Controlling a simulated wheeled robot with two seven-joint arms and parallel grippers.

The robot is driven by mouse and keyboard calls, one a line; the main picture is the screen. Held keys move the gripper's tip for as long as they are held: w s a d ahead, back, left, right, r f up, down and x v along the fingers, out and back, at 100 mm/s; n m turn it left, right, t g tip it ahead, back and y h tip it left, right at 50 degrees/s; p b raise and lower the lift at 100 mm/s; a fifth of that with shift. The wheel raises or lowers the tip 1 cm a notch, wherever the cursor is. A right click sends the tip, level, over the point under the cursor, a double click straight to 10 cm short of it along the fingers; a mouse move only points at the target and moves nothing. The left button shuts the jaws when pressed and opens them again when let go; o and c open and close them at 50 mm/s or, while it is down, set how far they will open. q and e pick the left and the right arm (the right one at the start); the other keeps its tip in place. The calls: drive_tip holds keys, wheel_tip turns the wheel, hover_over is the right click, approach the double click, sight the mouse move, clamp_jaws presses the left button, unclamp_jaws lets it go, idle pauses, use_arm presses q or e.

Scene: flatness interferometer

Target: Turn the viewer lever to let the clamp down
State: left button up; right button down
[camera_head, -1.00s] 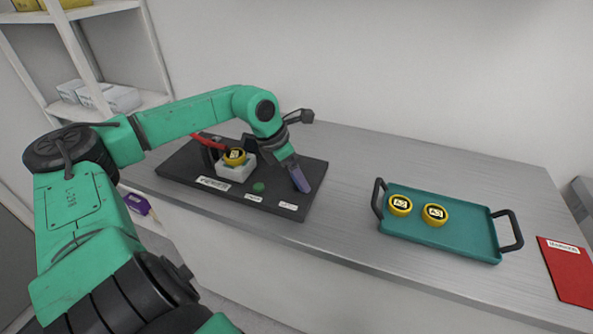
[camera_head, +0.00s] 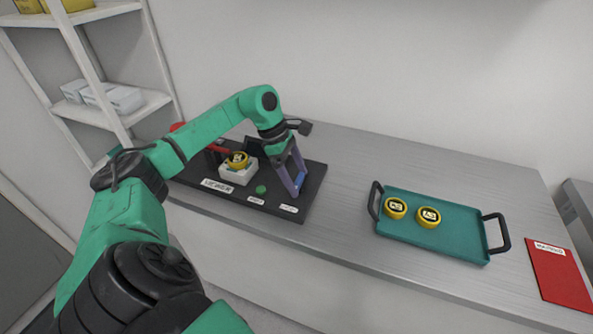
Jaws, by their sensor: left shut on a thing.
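A black instrument base (camera_head: 305,199) lies on the bench, with a white block (camera_head: 238,175) bearing a yellow-rimmed disc (camera_head: 238,160). A red clamp arm (camera_head: 218,148) shows just behind and left of the disc; whether it touches the disc cannot be told. My left gripper (camera_head: 296,184) points down over the right part of the base. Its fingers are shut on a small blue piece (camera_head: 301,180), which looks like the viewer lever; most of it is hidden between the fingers. My right gripper is not in view.
A green button (camera_head: 261,189) and white labels sit along the base's front. A teal tray (camera_head: 455,236) with two yellow discs, A2 (camera_head: 395,208) and A3 (camera_head: 428,217), stands to the right. A red booklet (camera_head: 560,276) lies beyond it. Bench between base and tray is clear.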

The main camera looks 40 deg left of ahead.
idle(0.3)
use_arm(q)
drive_tip(key=shift+a, duration=0.1)
drive_tip(key=o, duration=1.1)
drive_tip(key=shift+c, duration=0.2)
drive_tip(key=v, duration=1.4)
drive_tip(key=shift+r, duration=0.3)
drive_tip(key=shift+a, duration=0.1)
